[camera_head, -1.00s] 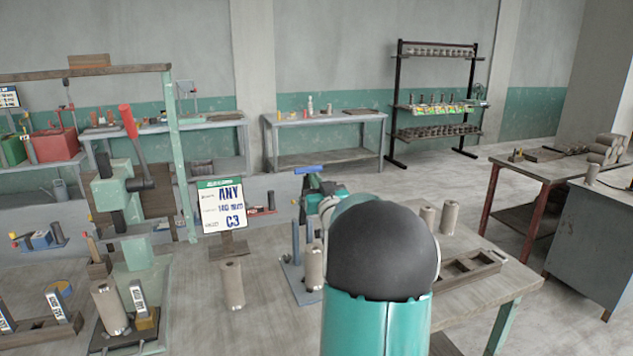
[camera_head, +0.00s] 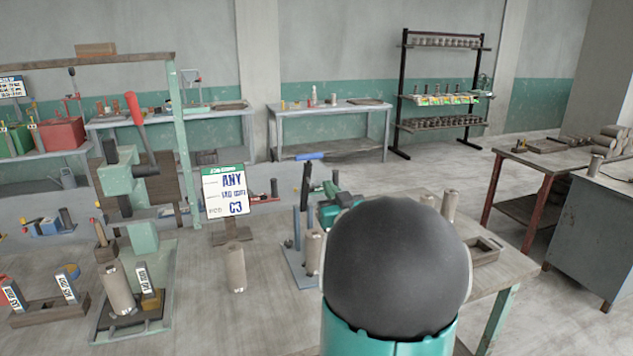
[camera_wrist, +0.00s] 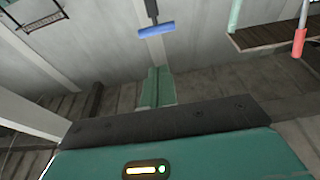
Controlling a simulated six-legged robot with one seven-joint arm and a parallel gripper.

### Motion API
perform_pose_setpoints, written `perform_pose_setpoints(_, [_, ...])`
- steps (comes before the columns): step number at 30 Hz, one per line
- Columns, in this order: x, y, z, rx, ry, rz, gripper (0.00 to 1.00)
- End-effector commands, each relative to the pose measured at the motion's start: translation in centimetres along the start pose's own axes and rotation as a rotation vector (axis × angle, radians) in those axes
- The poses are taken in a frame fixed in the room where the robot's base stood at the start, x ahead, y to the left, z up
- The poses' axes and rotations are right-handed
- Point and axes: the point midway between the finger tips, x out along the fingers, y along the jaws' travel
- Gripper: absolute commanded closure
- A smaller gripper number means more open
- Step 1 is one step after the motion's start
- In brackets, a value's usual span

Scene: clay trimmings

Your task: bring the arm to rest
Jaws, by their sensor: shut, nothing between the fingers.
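My arm shows in the head view as a dark rounded joint (camera_head: 395,270) above a teal link, at the lower right of centre. My gripper (camera_wrist: 165,120) shows in the wrist view as a teal housing with a lit indicator and a dark bolted bar across its front edge. It is shut and nothing is seen held. In the head view the gripper is hidden behind my arm.
A red-handled press (camera_head: 125,180) stands left on the workbench. A sign (camera_head: 225,190) and a clay cylinder (camera_head: 236,268) stand centre. A blue-handled tool (camera_head: 308,157) is just beyond my arm; its handle also shows in the wrist view (camera_wrist: 155,30).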

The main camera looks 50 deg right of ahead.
Motion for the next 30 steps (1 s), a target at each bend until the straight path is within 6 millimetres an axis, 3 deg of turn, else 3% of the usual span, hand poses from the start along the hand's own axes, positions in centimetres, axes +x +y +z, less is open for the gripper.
perform_pose_setpoints(10, [-0.4,-0.2,-0.1,0.0,-0.004,-0.001,1.0])
perform_pose_setpoints(14, [-0.1,-2.4,-0.4,-0.005,-0.049,0.0,1.0])
perform_pose_setpoints(19, [-0.7,-9.3,-0.7,-0.024,-0.22,-0.002,1.0])
perform_pose_setpoints(23, [-3.2,-15.1,-0.7,-0.037,-0.387,-0.021,1.0])
perform_pose_setpoints(26, [-6.2,-19.3,-0.5,-0.049,-0.52,-0.054,1.0])
perform_pose_setpoints(30, [-12.0,-24.6,-0.2,-0.07,-0.713,-0.127,1.0])
